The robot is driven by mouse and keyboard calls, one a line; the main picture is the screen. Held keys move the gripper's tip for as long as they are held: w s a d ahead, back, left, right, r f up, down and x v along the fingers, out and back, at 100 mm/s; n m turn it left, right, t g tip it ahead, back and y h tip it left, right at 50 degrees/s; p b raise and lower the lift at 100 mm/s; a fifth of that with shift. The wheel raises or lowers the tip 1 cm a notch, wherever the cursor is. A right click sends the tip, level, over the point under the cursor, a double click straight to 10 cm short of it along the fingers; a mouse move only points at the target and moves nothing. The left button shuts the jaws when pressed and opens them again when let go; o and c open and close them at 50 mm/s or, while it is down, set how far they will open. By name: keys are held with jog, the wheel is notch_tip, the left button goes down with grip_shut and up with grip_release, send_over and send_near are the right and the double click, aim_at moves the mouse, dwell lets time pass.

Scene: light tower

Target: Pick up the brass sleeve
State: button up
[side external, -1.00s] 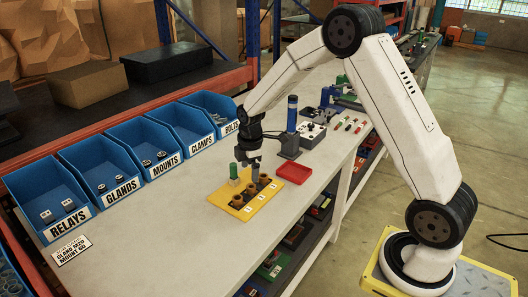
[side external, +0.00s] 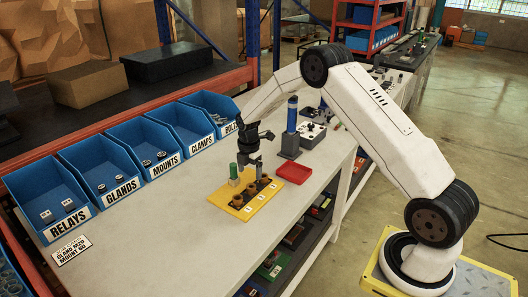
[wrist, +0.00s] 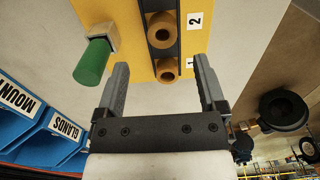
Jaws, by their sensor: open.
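Several brass sleeves stand upright in a row in a dark channel on a yellow plate (side external: 245,209). A near sleeve (side external: 237,201) shows clearly in the side view. The wrist view shows one sleeve (wrist: 167,68) beside label 1, between and just beyond my fingertips, and another sleeve (wrist: 162,25) by label 2. My gripper (side external: 250,168) is above the plate; in the wrist view my gripper (wrist: 162,72) is open with nothing held between its fingers. The fingers partly hide the far end of the row in the side view.
A green cylinder (wrist: 92,62) on a pale block stands on the plate close to my left finger in the wrist view. A red tray (side external: 294,173) and a blue-topped post (side external: 292,115) stand to the right. Blue bins (side external: 97,166) line the back.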

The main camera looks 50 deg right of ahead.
aim_at(251, 185)
jog(key=shift+f, duration=0.5)
jog(key=shift+s+f, duration=0.15)
jog(key=shift+f, duration=2.45)
grip_shut()
